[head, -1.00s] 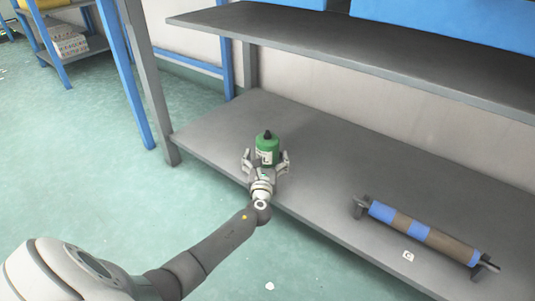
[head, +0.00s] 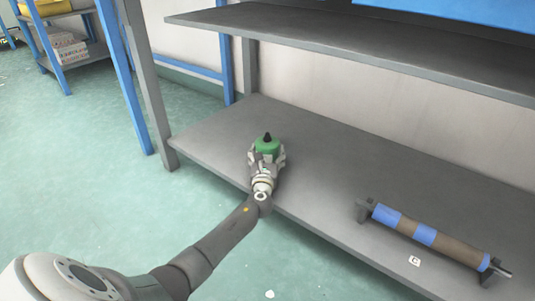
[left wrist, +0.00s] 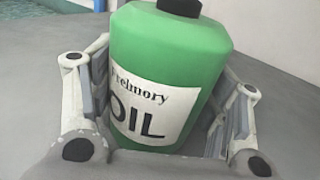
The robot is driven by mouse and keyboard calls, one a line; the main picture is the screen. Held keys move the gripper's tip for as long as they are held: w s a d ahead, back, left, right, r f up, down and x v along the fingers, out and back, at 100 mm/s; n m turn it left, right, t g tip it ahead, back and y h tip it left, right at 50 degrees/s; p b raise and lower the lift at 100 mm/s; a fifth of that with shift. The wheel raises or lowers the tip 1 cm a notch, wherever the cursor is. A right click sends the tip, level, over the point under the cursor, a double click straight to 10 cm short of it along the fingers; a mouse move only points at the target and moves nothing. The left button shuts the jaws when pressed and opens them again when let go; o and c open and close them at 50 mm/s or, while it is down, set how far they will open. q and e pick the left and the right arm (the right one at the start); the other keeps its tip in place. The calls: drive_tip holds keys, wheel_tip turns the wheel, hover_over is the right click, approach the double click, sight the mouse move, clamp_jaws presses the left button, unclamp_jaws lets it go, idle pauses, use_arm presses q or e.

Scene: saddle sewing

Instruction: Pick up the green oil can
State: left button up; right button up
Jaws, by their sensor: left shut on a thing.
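The green oil can (head: 267,146) with a black cap stands at the front of the lower shelf in the head view. In the left wrist view the can (left wrist: 165,55) fills the middle, with a white label reading OIL, and looks slightly tilted there. My left gripper (head: 266,157) is shut on the can, one finger pad on each side of its body. The can's lower part is hidden by the gripper, so I cannot tell whether it touches the shelf. My right gripper is not in view.
A blue and brown roller (head: 425,236) lies on a stand at the right. The upper shelf (head: 350,45) overhangs behind. A grey post (head: 148,85) stands at the left.

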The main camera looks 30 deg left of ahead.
use_arm(q)
drive_tip(key=c, duration=0.4)
drive_tip(key=shift+o, duration=0.2)
drive_tip(key=shift+r, duration=0.1)
